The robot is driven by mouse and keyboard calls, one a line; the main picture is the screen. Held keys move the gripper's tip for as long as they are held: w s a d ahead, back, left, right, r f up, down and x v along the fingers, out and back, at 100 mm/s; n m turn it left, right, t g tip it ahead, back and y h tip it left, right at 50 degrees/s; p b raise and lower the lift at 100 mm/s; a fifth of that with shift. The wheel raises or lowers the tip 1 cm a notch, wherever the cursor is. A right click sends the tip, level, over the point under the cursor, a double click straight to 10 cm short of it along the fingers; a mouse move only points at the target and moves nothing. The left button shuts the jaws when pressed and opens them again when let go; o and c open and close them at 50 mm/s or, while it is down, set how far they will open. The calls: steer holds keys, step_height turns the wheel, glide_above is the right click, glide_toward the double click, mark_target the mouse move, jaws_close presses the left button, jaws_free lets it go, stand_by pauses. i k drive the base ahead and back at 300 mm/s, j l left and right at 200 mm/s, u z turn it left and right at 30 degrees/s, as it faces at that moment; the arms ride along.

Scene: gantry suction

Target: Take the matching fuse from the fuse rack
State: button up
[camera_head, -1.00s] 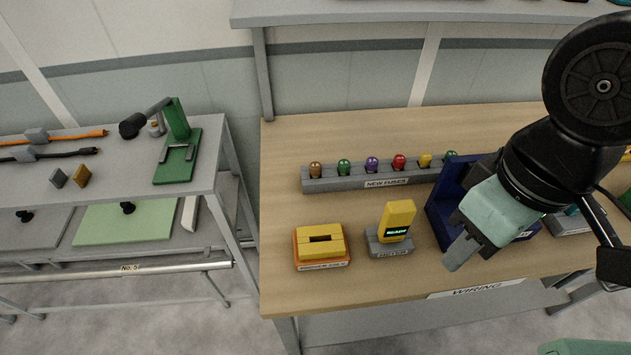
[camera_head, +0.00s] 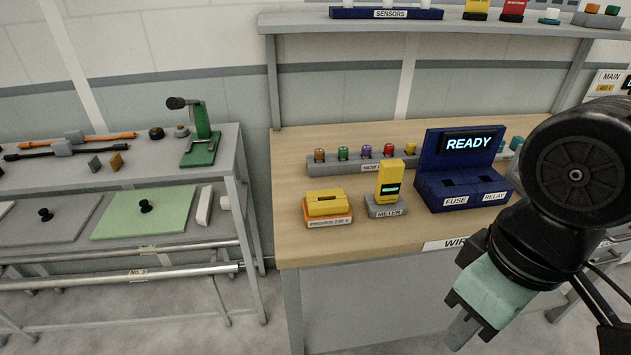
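The fuse rack (camera_head: 353,165) is a long grey block on the wooden bench, with its label partly hidden by the yellow meter. It holds several fuses in a row: brown (camera_head: 319,155), green (camera_head: 343,153), purple (camera_head: 367,152), red (camera_head: 389,150) and a yellow one (camera_head: 410,148). A blue tester (camera_head: 432,152) reading READY has FUSE and RELAY slots, which look empty. My gripper (camera_head: 462,336) is low at the right, in front of the bench edge and well away from the rack. Its fingers point down-left; only one shows clearly, so its opening is unclear.
The yellow meter (camera_head: 390,174) in a grey holder and a yellow block on an orange base (camera_head: 327,205) stand in front of the rack. A shelf (camera_head: 330,22) hangs above. A grey side table (camera_head: 140,162) stands at the left, with a floor gap between.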

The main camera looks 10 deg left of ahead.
mark_target(318, 152)
steer(key=k+z, duration=0.1)
steer(key=z, duration=0.3)
steer(key=k+z, duration=0.15)
steer(key=z, duration=0.25)
steer(key=k+z, duration=0.1)
steer(key=z, duration=0.3)
steer(key=j+z, duration=0.2)
steer(key=j, duration=3.7)
steer(key=k, duration=0.05)
